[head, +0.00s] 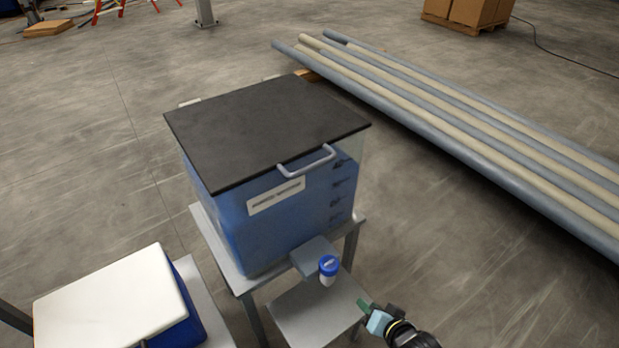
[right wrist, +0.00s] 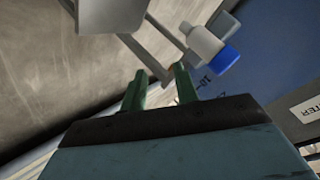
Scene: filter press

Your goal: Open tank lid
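The blue tank (head: 290,215) stands on a metal stand in the middle of the head view. Its flat black lid (head: 265,125) lies shut across the top. A grey bar handle (head: 308,162) sits at the lid's front edge. My right gripper (head: 364,305) is low, in front and to the right of the tank, well below the handle. In the right wrist view its two green fingers (right wrist: 160,88) are apart with nothing held between them. The tank's blue side (right wrist: 265,60) shows there at the right. My left gripper is not in view.
A white-lidded blue box (head: 115,300) is at lower left. Long pipes (head: 470,130) lie behind right.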

